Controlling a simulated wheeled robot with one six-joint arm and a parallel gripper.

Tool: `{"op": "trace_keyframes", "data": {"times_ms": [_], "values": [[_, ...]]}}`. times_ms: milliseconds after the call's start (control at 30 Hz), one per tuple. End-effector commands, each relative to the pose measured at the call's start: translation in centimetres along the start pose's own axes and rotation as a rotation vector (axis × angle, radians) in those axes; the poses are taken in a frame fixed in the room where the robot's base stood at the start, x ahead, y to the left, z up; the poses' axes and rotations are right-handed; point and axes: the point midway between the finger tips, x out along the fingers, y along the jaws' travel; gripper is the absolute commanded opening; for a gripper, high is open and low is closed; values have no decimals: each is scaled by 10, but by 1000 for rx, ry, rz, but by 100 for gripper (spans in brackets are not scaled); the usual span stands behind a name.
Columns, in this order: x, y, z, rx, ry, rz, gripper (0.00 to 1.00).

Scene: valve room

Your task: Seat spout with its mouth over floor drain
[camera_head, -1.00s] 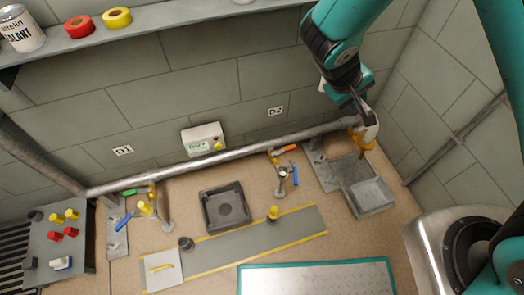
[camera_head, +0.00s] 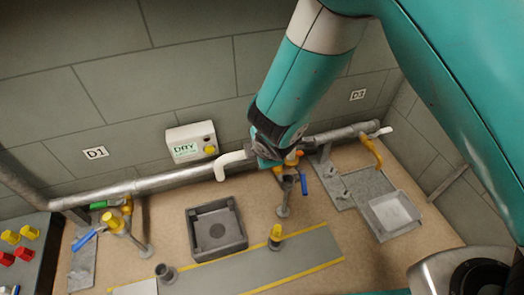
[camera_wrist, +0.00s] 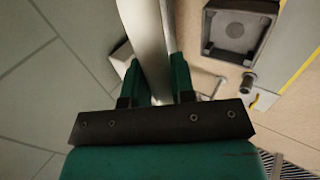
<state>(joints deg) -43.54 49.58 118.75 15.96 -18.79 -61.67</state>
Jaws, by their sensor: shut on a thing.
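The spout (camera_head: 221,171) is a white bent pipe; in the head view it sticks out left of my gripper (camera_head: 262,158) and bends downward at its left end. In the wrist view my gripper (camera_wrist: 156,80) has its two green fingers shut on the white spout (camera_wrist: 148,35). The floor drain (camera_head: 216,231) is a dark square basin with a round grate, on the floor below and in front of the spout. It also shows at the upper right of the wrist view (camera_wrist: 240,28). The spout's mouth is above the floor and apart from the drain. My wrist partly hides the fingers in the head view.
A grey pipe (camera_head: 165,181) runs along the wall behind. A box marked DRY (camera_head: 192,143) hangs above it. Valves with blue handles stand left (camera_head: 116,224) and right (camera_head: 287,187) of the drain. A yellow-topped post (camera_head: 276,236) stands on the grey strip.

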Motion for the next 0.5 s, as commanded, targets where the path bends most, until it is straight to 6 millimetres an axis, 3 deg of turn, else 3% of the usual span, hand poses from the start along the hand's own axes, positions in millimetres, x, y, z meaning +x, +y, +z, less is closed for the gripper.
{"op": "trace_keyframes", "data": {"times_ms": [500], "values": [[42, -28, 1, 2, -3, -1, 0]]}}
